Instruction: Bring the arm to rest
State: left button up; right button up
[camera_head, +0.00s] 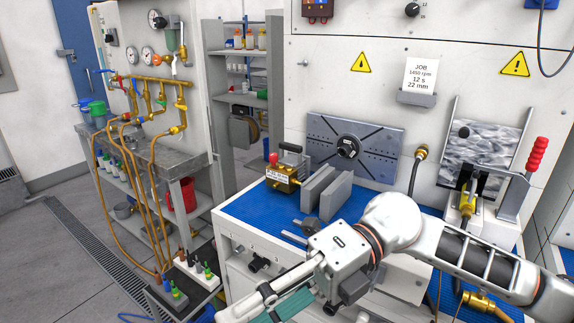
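My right arm (393,222) comes in from the right edge and reaches left across the front of the bench. My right gripper (250,313) points down and left at the bottom of the view, in front of the bench drawers. A long white finger shows with a teal part (288,306) beside it. The fingertips run close to the lower edge, so I cannot tell whether the gripper is open or shut. My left gripper is not in view.
A slotted plate (318,133) stands behind. Left are a piping stand (157,80) and open floor (50,270).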

jog(key=w+r+m+t+y, duration=0.1)
jog(key=w+m+t+y, duration=0.9)
jog(key=w+m+t, duration=0.4)
jog(key=w+d+f+m+t+h, duration=0.2)
jog(key=d+f+m+t+h, duration=0.2)
jog(key=f+m+t+h, duration=0.25)
jog(key=w+d+f+m+t+h, duration=0.3)
jog(key=d+f+m+t, duration=0.3)
jog(key=m, duration=0.4)
jog(key=s+d+f+m+g+h, duration=0.1)
jog(key=s+d+f+m+h, duration=0.15)
jog(key=f, duration=0.45)
jog(key=s+d+f+m+g+h, duration=0.1)
jog(key=d+f+m+h, duration=0.15)
jog(key=f, duration=0.45)
jog(key=s+d+f+m+g+h, duration=0.1)
jog(key=d+f+m+h, duration=0.15)
jog(key=f, duration=0.45)
jog(key=s+d+f+m+g+h, duration=0.1)
jog(key=s+d+f+g+h, duration=0.3)
jog(key=s+d+f, duration=0.3)
jog(key=s+f, duration=0.5)
jog(key=f, duration=0.1)
jog(key=shift+d+f+m, duration=0.2)
jog(key=shift+f+m, duration=0.1)
jog(key=shift+f, duration=0.1)
